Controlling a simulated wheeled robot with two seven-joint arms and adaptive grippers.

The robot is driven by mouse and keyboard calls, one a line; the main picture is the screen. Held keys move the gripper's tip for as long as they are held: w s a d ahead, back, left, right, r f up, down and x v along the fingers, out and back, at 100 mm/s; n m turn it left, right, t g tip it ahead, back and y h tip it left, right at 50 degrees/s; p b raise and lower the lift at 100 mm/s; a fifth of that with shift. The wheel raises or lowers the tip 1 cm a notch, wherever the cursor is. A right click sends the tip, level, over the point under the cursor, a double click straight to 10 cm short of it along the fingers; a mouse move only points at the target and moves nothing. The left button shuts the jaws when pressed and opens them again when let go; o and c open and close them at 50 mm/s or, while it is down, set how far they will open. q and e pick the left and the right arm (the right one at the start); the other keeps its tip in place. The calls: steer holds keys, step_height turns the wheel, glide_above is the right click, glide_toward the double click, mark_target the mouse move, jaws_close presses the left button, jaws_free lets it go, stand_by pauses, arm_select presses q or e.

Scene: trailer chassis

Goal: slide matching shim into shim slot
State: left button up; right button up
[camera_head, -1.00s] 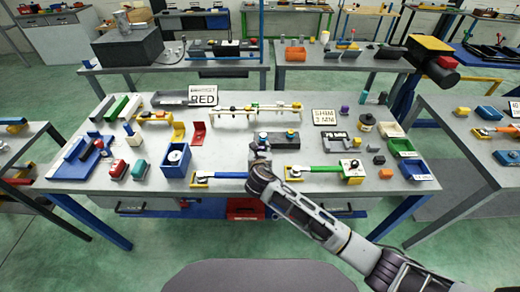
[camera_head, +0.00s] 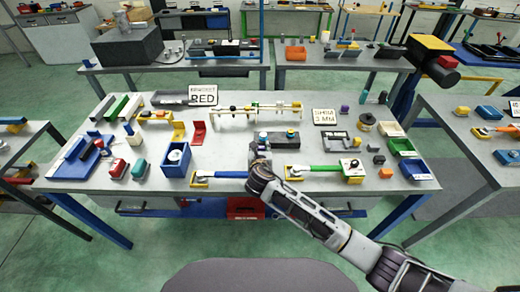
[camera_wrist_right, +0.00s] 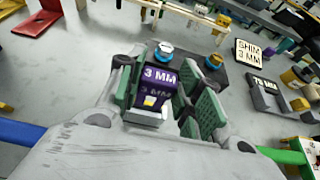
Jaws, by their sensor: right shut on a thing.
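My right gripper (camera_head: 260,148) is over the middle of the front table. In the right wrist view its green-padded fingers (camera_wrist_right: 160,108) are shut on a purple shim (camera_wrist_right: 159,76) marked "3 MM". The shim sits between the pads, with a second, fainter "3 MM" face below its top label. My left gripper is not in view.
A "SHIM 3 MM" sign (camera_head: 324,116) stands behind and right of the block. A dark gauge-like piece (camera_wrist_right: 267,92) lies nearby. A blue-handled lever (camera_head: 218,174) and a green-handled lever (camera_head: 322,169) lie at the front. A white rail (camera_head: 235,112) runs behind.

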steer(key=shift+f+b, duration=0.95)
steer(key=shift+f, duration=1.5)
stand_by(1.8)
steer(key=o, duration=1.1)
steer(key=shift+o, duration=0.2)
steer(key=o, duration=0.5)
steer(key=shift+r, duration=0.1)
steer(key=shift+r+p, duration=1)
steer(key=shift+r, duration=2.35)
